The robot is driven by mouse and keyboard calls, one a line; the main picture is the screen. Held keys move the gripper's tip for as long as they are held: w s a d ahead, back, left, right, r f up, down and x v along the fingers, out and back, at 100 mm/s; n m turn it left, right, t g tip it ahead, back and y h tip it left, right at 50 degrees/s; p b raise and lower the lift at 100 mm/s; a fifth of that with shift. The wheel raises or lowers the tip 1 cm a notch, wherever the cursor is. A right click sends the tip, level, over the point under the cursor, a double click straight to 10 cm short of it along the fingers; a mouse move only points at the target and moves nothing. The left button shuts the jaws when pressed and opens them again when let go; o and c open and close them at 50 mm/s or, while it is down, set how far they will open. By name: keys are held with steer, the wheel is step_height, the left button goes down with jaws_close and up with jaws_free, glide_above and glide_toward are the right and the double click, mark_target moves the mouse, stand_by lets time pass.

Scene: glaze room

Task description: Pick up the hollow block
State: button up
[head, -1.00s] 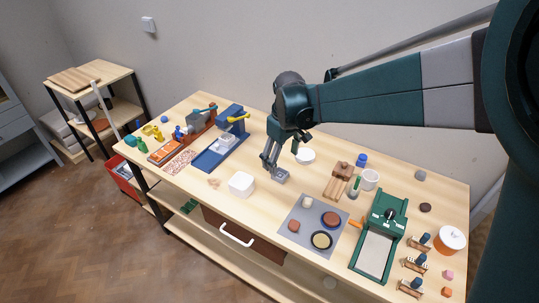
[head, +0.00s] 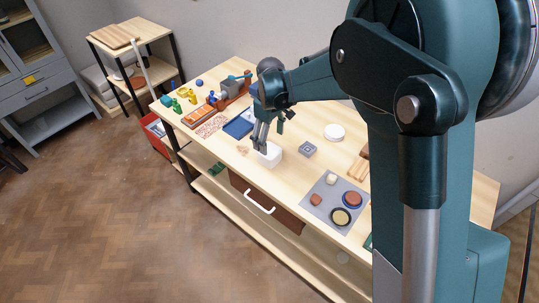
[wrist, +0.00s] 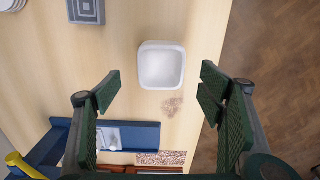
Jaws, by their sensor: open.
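A small grey square block (wrist: 86,11) with nested square outlines on top appears to be the hollow block; how deep its recess goes I cannot tell. In the head view the grey block (head: 307,149) sits on the table, right of a white square dish (head: 272,157). My gripper (head: 261,149) points down at the white dish, left of the grey block. In the wrist view my gripper (wrist: 160,77) is open and empty, with the white dish (wrist: 160,66) showing between and beyond the fingertips. The grey block is outside the left finger, partly cut off by the picture's top edge.
A round white item (head: 334,132) stands right of the block. A grey mat (head: 316,212) with several pieces lies nearer the front edge. Bare wood surrounds the block.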

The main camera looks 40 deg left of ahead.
mark_target(269, 150)
steer(key=shift+f, duration=1.3)
steer(key=shift+s+a+f, duration=0.1)
steer(key=shift+s+f, duration=0.05)
steer(key=shift+f, duration=2.4)
steer(key=c, duration=1.2)
